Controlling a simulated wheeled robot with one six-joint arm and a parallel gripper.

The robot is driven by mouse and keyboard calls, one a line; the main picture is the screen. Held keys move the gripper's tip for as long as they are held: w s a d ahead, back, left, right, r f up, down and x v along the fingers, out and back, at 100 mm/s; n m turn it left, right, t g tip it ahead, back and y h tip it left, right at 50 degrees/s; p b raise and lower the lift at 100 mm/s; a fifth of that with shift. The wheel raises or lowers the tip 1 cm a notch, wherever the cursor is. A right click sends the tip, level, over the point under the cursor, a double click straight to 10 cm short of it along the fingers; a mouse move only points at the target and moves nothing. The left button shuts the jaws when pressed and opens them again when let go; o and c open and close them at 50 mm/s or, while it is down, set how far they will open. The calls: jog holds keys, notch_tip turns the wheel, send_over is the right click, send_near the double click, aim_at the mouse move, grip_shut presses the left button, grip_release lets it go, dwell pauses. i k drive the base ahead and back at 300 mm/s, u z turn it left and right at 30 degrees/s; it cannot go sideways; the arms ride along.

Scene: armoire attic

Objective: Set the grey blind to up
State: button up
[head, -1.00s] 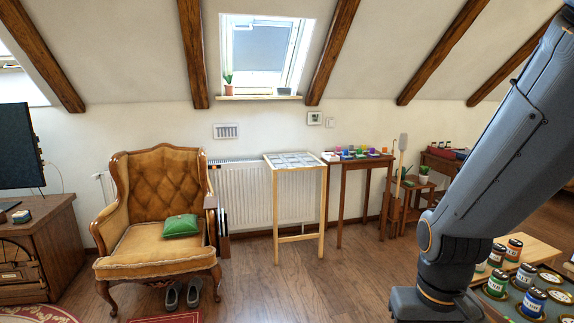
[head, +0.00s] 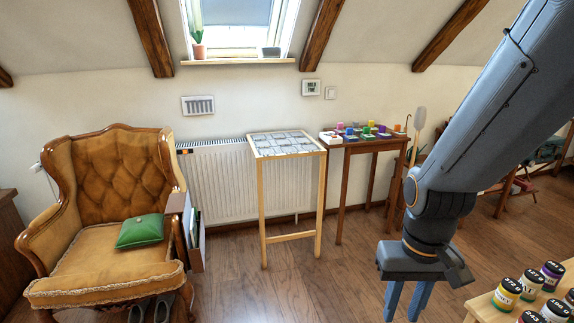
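The grey blind (head: 237,10) hangs in the skylight window at the top of the view. Its lower edge shows above a bright strip of glass, and its top is cut off by the picture edge. My gripper (head: 407,303) hangs low at the right, pointing down over the floor, well away from the window. Its two blue fingers stand apart with nothing seen between them; the tips run to the picture's bottom edge.
A potted plant (head: 198,43) stands on the window sill (head: 238,61). A wall panel (head: 198,105), thermostat (head: 311,87) and small switch (head: 331,93) are on the wall. An armchair (head: 110,240), tiled table (head: 286,143) and paint table (head: 362,143) line it.

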aim_at(224, 26)
jog(key=u, duration=0.15)
jog(key=i, duration=1.75)
jog(key=u, duration=0.2)
